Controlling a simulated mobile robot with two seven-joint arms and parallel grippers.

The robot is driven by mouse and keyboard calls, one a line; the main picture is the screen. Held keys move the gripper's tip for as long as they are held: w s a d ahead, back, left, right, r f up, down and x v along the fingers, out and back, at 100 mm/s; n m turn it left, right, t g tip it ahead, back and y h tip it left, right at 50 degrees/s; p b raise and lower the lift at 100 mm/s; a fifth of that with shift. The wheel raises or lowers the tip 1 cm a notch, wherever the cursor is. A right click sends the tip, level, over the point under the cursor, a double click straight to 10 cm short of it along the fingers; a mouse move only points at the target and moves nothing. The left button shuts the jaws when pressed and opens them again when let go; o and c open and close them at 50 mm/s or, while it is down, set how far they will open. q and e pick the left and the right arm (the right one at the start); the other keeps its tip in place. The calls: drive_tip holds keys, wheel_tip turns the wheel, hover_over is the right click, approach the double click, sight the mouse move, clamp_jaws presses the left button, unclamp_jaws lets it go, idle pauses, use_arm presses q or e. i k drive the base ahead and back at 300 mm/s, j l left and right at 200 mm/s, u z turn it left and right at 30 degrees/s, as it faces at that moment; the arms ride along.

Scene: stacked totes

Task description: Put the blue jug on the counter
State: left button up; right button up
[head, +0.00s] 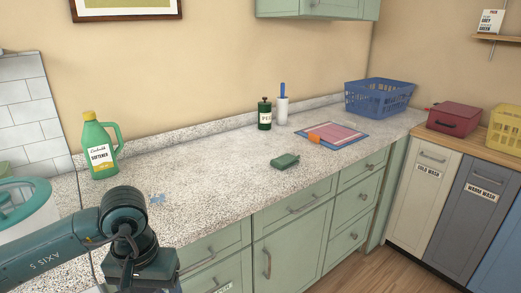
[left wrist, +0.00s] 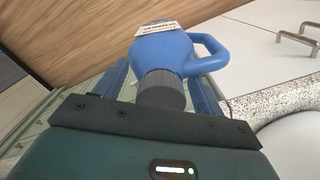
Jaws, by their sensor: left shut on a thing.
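The blue jug (left wrist: 163,52) has a grey ribbed cap (left wrist: 162,90), a loop handle on its right and a white label. It shows in the left wrist view only, between the fingers of my left gripper (left wrist: 162,82), which is shut on it near the cap end. Wood floor shows beyond it. In the head view my left arm comes in at the lower left; its fingers and the jug are out of that picture. The speckled counter (head: 225,190) runs across the head view. My right gripper is in neither view.
A green softener jug (head: 100,148) stands at the counter's left end. A green sponge-like block (head: 285,161), a dark green bottle (head: 264,115), a paper roll (head: 281,110), a mat (head: 332,136) and a blue basket (head: 379,98) stand further right. The counter's front middle is mostly clear.

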sight(227, 174)
drive_tip(key=i+l+u, duration=0.1)
drive_tip(key=l, duration=0.25)
drive_tip(key=i+l+u, duration=0.1)
drive_tip(key=i+l, duration=0.15)
drive_tip(key=i+l+u, duration=0.1)
drive_tip(key=l, duration=0.35)
drive_tip(key=i+l+u, duration=0.1)
drive_tip(key=l, duration=0.25)
drive_tip(key=i+l+u, duration=0.1)
drive_tip(key=i+l, duration=0.15)
drive_tip(key=l, duration=0.15)
